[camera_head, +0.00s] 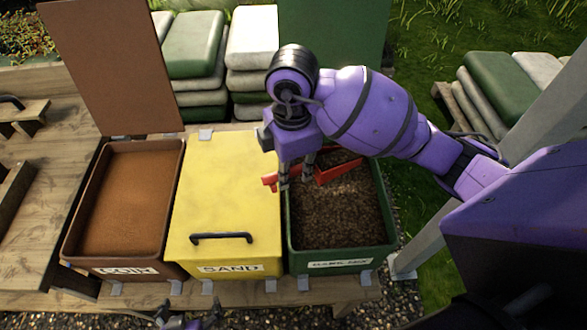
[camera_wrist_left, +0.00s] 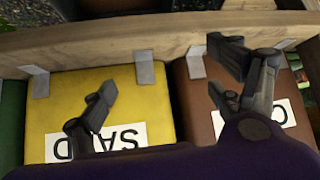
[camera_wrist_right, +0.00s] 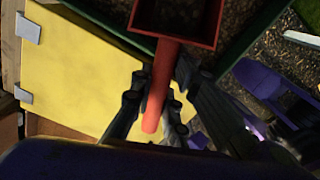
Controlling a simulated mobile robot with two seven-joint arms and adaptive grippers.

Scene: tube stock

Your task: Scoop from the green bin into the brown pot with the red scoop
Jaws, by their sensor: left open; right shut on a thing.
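The green bin (camera_head: 381,225) stands open at the right in the head view, filled with dark brown bark mix. My right gripper (camera_head: 296,180) is over its left edge, shut on the handle of the red scoop (camera_head: 340,173). The scoop's head is over the far part of the bin. In the right wrist view the scoop (camera_wrist_right: 161,85) points away from me, and its dark bowl is cut off at the top; I cannot tell how full it is. My left gripper (camera_head: 190,319) is open and empty at the front edge, and also shows in the left wrist view (camera_wrist_left: 168,75). I see no brown pot.
The yellow sand bin (camera_head: 225,165), lid shut with a dark handle (camera_head: 221,237), stands left of the green bin. The open brown coir bin (camera_head: 75,225) is further left, its lid (camera_head: 115,65) raised. Stacked sacks (camera_head: 192,45) stand behind. A wooden bench (camera_head: 45,140) is at left.

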